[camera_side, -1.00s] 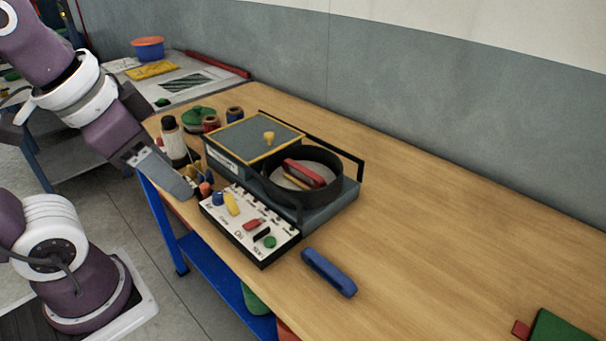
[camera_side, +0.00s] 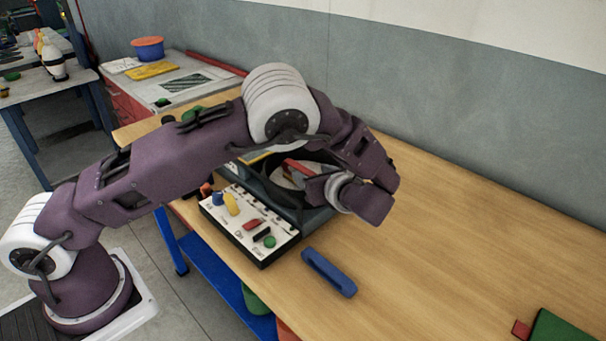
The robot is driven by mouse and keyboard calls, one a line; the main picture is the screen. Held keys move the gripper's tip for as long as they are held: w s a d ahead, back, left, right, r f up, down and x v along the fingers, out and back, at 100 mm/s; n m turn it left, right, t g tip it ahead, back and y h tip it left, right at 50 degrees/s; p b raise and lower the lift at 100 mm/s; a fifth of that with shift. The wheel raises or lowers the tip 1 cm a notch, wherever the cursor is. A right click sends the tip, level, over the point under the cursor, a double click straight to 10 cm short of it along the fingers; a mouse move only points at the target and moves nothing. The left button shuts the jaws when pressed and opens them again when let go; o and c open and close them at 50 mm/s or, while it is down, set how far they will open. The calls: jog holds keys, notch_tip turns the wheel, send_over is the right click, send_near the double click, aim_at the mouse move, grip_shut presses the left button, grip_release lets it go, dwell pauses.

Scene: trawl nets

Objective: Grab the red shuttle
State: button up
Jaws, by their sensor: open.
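The red shuttle (camera_side: 296,165) lies inside the black round ring (camera_side: 270,181) on the machine. Only part of it shows, because my arm covers the rest. My gripper (camera_side: 312,188) is at the ring's near right side, close to the shuttle. My wrist hides most of it, and its fingertips cannot be made out. I see no hold on the shuttle, and I cannot tell whether they touch.
A white control panel (camera_side: 230,225) with coloured knobs fronts the machine. A blue shuttle-like piece (camera_side: 329,272) lies on the wooden table (camera_side: 450,235) to its right. A green block (camera_side: 562,334) and a small red piece (camera_side: 521,329) lie far right. The table between is clear.

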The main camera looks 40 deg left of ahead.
aim_at(304, 169)
jog(key=x, duration=0.4)
jog(key=shift+a+f, duration=0.15)
jog(key=shift+a, duration=0.2)
jog(key=c, duration=1.2)
grip_shut()
jog(key=shift+w+d, duration=0.1)
